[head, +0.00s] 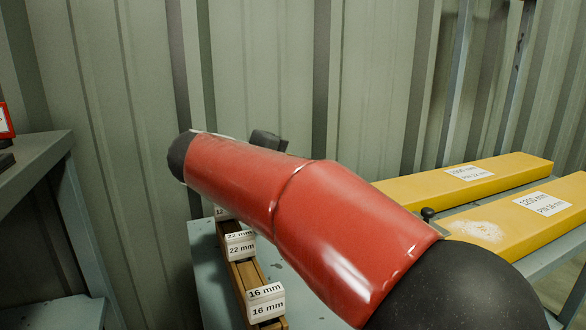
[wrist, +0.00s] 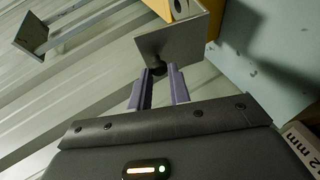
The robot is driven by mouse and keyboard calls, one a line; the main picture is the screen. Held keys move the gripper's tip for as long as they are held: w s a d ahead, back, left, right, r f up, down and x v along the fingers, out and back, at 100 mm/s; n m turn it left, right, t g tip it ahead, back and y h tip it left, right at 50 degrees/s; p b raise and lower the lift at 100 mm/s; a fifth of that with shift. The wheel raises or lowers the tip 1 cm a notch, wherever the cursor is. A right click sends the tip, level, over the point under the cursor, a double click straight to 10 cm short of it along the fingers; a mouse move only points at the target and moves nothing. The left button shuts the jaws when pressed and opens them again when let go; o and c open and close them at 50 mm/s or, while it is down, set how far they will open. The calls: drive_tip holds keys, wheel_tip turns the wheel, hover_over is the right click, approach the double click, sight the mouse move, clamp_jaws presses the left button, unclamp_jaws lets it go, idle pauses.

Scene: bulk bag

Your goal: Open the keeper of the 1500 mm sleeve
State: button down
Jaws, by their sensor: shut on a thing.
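In the wrist view my gripper (wrist: 158,75) has its two purple-grey fingers on either side of a small black knob (wrist: 157,67), shut on it. The knob stands on a flat grey keeper plate (wrist: 172,40). Behind the plate shows the end of a yellow sleeve (wrist: 182,8) with a dark round hole. In the head view two yellow sleeves lie at the right: a far one (head: 410,189) whose label is hard to read, and a near one (head: 480,228) marked 1200 mm. Another black knob (head: 427,214) shows by the near sleeve's end. My arm hides my gripper there.
A wooden rack (head: 237,275) with pin labels such as 22 mm and 16 mm stands below my arm. A grey bench (head: 35,160) is at the left. A corrugated wall (head: 260,70) closes the back. A labelled block (wrist: 300,145) is close to my gripper's lower right.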

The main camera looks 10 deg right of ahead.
drive_tip(key=shift+f, duration=0.35)
drive_tip(key=c, duration=1.3)
unclamp_jaws()
drive_tip(key=shift+d, duration=0.1)
drive_tip(key=shift+r, duration=0.1)
drive_tip(key=p+v, duration=0.1)
drive_tip(key=v, duration=0.6)
drive_tip(key=shift+a+r, duration=0.2)
drive_tip(key=shift+a, duration=0.15)
drive_tip(key=shift+s, duration=0.15)
